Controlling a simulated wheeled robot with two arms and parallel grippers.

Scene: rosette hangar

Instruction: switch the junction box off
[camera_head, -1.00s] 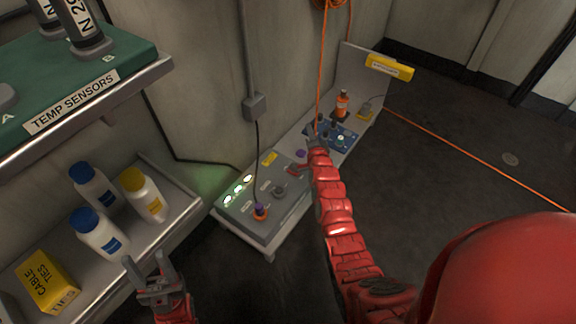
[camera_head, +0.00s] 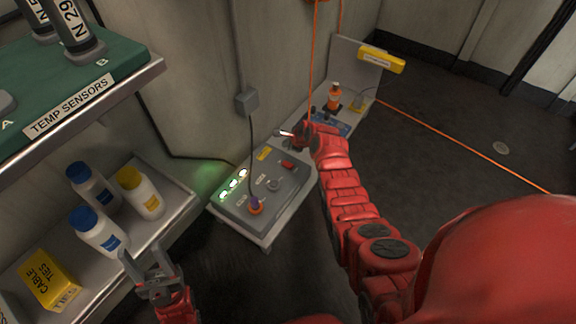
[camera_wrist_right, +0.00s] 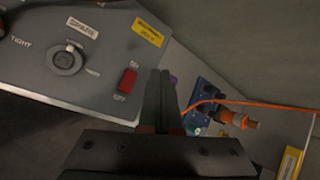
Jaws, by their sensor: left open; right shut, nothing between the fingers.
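The grey junction box (camera_head: 262,203) sits on a low ledge by the wall, its row of green-white lamps (camera_head: 233,185) lit. Its red rocker switch (camera_head: 288,164) is at the far end; in the right wrist view the switch (camera_wrist_right: 127,80) sits between the marks ON and OFF. I cannot tell which side is pressed. My right gripper (camera_head: 284,132) is shut and empty, beyond the switch. In the right wrist view its fingers (camera_wrist_right: 160,85) appear just right of the switch, apart from it in the picture. My left gripper (camera_head: 150,262) is open and empty beside the shelf.
An orange cord (camera_head: 450,143) crosses the floor. A shelf with bottles (camera_head: 98,230) stands left.

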